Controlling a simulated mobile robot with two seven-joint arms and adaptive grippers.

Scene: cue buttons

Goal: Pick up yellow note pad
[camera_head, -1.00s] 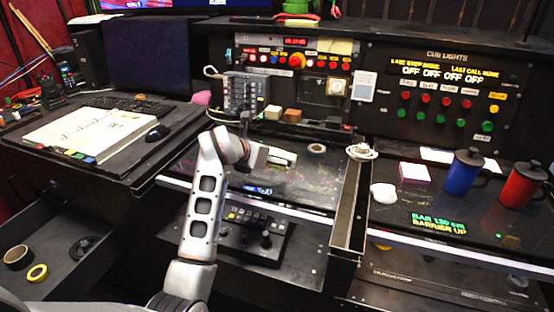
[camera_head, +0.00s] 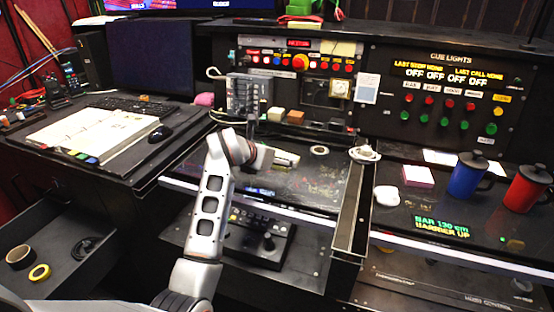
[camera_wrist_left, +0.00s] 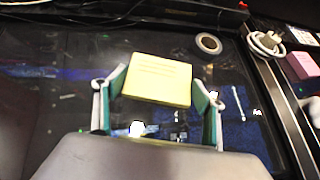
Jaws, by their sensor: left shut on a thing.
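The yellow note pad (camera_wrist_left: 158,80) is a flat yellow block with faint lines on top. In the left wrist view it sits between the two green-lined fingers of my left gripper (camera_wrist_left: 160,90), which is shut on it. In the head view my left gripper (camera_head: 287,159) is over the dark glossy desk panel, left of a tape roll. The pad cannot be made out clearly there. Whether it still touches the surface is hard to tell. My right gripper is not in view.
A tape roll (camera_head: 319,150) lies just beyond the gripper. A raised divider (camera_head: 352,215) stands to the right, with a pink note block (camera_head: 418,177), blue mug (camera_head: 467,176) and red mug (camera_head: 527,187) past it. The button console (camera_head: 300,65) rises behind.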

